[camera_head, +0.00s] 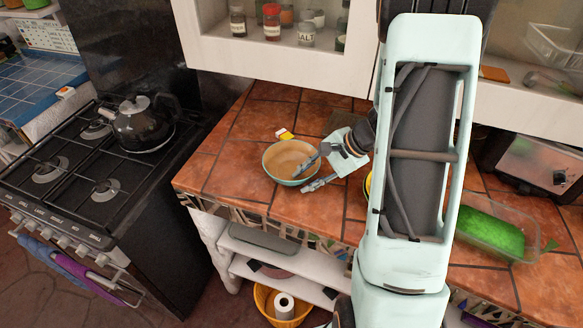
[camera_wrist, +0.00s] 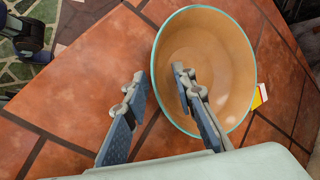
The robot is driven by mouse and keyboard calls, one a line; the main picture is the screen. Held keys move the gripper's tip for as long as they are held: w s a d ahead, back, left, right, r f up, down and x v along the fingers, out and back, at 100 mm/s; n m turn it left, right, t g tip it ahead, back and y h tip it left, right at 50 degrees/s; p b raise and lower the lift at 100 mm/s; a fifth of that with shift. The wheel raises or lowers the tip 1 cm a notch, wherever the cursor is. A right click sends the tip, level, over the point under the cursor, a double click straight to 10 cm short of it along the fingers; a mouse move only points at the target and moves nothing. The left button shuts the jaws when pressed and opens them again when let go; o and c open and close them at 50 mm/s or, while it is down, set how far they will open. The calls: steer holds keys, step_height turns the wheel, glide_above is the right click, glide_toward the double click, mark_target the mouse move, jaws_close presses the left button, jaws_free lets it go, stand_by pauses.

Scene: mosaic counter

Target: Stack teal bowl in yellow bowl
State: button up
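The teal bowl (camera_head: 284,158) stands upright on the tiled counter; its rim is teal and its inside tan and empty. It also shows in the wrist view (camera_wrist: 225,65). My gripper (camera_head: 303,179) is open at the bowl's near right rim. In the wrist view its fingers (camera_wrist: 157,77) appear on either side of the rim, one over the inside and one outside. I see no clear contact. A yellow rim (camera_head: 368,185), likely the yellow bowl, shows just left of my arm; my arm hides the rest of it.
A clear container with green contents (camera_head: 490,230) sits right of my arm. A small yellow and white item (camera_head: 284,134) lies behind the teal bowl. The stove with a black kettle (camera_head: 144,123) is at left. The counter (camera_head: 225,165) left of the bowl is clear.

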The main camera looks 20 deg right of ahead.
steer(key=shift+c, duration=0.4)
jaws_close()
steer(key=shift+r, duration=0.1)
